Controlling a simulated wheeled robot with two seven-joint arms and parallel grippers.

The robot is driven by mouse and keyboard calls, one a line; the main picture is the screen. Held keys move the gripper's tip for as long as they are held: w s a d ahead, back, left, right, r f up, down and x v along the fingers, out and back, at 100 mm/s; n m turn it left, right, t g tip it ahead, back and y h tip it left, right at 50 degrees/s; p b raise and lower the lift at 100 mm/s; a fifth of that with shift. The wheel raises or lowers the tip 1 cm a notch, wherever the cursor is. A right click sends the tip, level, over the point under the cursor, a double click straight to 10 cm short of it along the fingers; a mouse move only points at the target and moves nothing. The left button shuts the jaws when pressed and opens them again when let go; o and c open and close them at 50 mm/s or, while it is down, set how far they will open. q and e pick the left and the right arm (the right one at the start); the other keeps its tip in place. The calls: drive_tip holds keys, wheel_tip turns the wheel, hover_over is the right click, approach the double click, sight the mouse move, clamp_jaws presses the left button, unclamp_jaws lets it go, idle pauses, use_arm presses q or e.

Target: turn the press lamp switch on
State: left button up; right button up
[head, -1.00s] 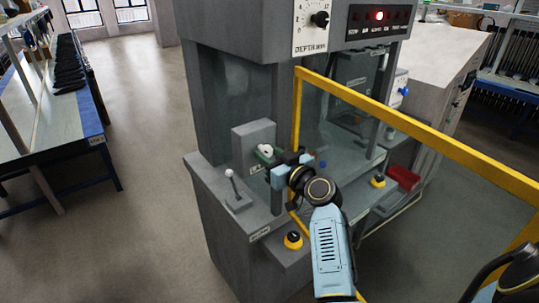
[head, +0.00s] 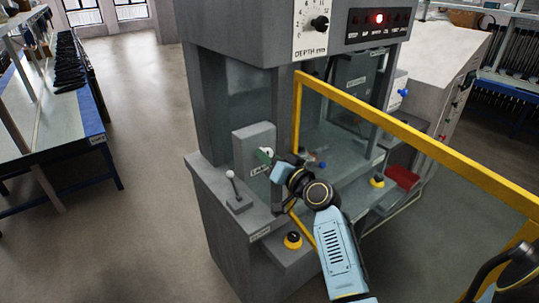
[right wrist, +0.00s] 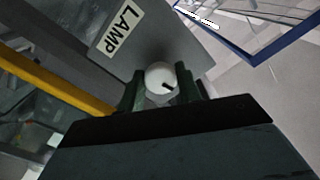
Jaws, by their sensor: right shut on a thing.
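The lamp switch is a round white knob (right wrist: 158,76) with a short black mark, on a grey box (head: 250,143) at the front left of the press. A "LAMP" label (right wrist: 119,28) is beside it in the right wrist view. My right gripper (right wrist: 160,88) is shut on the knob, with one dark finger on either side of it. In the head view the right gripper (head: 270,156) reaches the box from the right and partly hides the knob.
A lever (head: 233,190) stands left of the box. A yellow guard bar (head: 410,140) runs across the press front. Yellow-based buttons (head: 292,240) sit below. A red light (head: 379,18) glows on the upper panel. Open floor lies left.

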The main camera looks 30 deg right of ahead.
drive_tip(key=m+p, duration=0.4)
drive_tip(key=m, duration=0.7)
drive_tip(key=shift+r, duration=0.15)
drive_tip(key=shift+m, duration=0.3)
drive_tip(key=o, duration=1)
drive_tip(key=s, duration=0.7)
drive_tip(key=shift+s+d+b, duration=0.25)
drive_tip(key=shift+d+b, duration=0.05)
drive_tip(key=shift+b, duration=0.15)
